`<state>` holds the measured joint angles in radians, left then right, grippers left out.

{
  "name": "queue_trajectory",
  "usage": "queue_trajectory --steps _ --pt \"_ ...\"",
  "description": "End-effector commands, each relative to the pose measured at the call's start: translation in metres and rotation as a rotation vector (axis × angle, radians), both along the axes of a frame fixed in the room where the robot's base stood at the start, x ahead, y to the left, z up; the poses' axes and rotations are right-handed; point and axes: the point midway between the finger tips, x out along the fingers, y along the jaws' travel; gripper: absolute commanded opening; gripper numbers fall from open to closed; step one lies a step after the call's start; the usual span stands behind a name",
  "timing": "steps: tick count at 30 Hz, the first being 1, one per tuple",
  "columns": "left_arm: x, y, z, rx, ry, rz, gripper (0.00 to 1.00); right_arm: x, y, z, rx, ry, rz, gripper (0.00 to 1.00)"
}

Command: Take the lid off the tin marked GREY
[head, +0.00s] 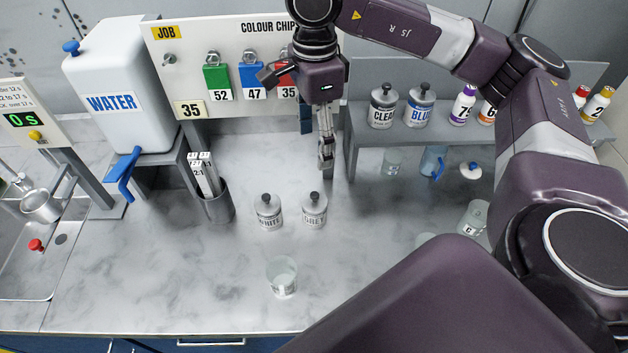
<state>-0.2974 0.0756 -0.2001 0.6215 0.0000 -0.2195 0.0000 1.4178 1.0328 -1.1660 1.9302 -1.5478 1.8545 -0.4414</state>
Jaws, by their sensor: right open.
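The tin marked GREY (314,217) stands upright on the marble-patterned worktop, near the middle. Its dark lid (314,198) with a round knob is on it. A similar tin marked WHITE (268,216) stands just left of it, also lidded. My right gripper (326,162) points down above and behind the GREY tin, slightly to its right. It is open, apart from the tin, with nothing seen between its fingers; they overlap in this view. My left gripper is not in view.
A clear glass beaker (282,277) stands in front of the tins. A grey holder (218,205) with marked strips is to the left, below the WATER tank (108,90). A grey shelf (440,135) with tins and bottles is at right. Worktop around the GREY tin is mostly clear.

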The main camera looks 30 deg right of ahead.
Motion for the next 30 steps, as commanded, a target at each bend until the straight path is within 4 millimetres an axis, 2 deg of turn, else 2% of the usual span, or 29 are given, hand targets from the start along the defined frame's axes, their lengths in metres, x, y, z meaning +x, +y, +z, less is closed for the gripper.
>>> queue_trajectory --steps 7,12,21,30 --pt "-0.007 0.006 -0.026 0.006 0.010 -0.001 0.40 0.000 0.000 -0.025 0.001 -0.001 0.000 0.65" --pt "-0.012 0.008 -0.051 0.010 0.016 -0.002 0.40 0.000 0.000 -0.050 0.000 0.000 0.000 0.65" --pt "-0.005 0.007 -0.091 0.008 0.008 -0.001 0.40 0.000 0.000 -0.090 0.001 -0.001 0.000 0.65" --pt "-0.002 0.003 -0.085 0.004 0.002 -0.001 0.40 -0.001 0.000 -0.113 0.000 0.002 0.000 0.65"
